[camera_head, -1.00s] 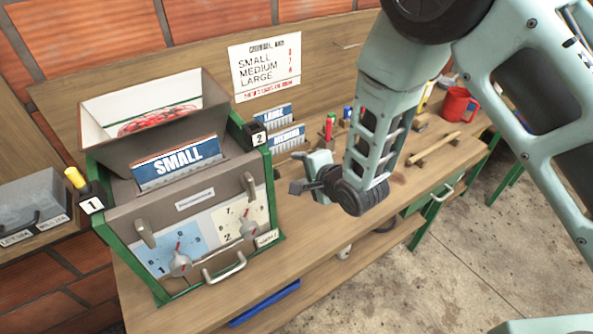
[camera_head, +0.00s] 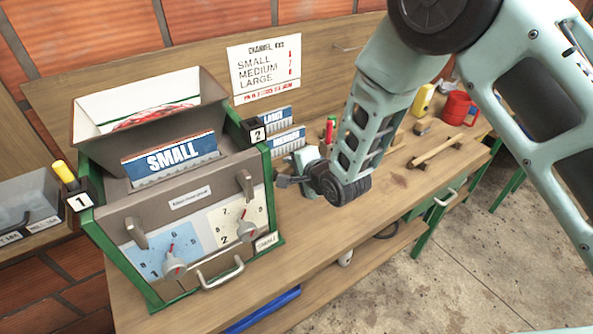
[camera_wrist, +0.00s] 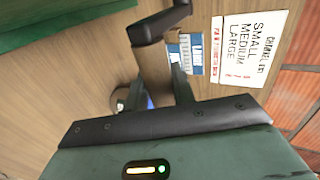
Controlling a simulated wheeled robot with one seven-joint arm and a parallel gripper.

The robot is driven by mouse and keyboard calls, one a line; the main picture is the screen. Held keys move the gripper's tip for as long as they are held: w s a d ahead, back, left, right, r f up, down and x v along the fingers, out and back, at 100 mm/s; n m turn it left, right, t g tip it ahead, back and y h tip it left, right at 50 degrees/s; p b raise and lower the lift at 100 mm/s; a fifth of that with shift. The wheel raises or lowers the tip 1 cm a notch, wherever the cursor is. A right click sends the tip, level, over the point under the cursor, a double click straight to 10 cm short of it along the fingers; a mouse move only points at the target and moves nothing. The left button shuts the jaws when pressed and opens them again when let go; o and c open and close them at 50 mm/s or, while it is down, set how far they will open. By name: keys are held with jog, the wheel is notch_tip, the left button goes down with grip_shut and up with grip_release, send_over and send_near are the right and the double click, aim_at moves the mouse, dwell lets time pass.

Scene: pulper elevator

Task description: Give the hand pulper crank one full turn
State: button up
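The hand pulper is the grey-brown box in a green frame (camera_head: 89,248) on the bench, with a hopper and a blue SMALL plate. Its crank (camera_head: 285,181) sticks out at the right side, a short black arm seen beside my gripper (camera_head: 300,168). In the wrist view, the black crank arm (camera_wrist: 158,24) ends in a brown wooden handle (camera_wrist: 152,68). My gripper (camera_wrist: 155,88) has its fingers on either side of this handle and seems closed on it. My wrist hides part of the gripper in the head view.
LARGE (camera_head: 276,119) and MEDIUM plates stand behind the crank. A chart (camera_head: 264,67) hangs on the back panel. A grey bin (camera_head: 28,205) stands left of the pulper.

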dwell(0.4)
jog(key=f+b, duration=0.3)
jog(key=b, duration=0.1)
jog(key=shift+w+a+f, duration=0.25)
jog(key=shift+w+f, duration=0.1)
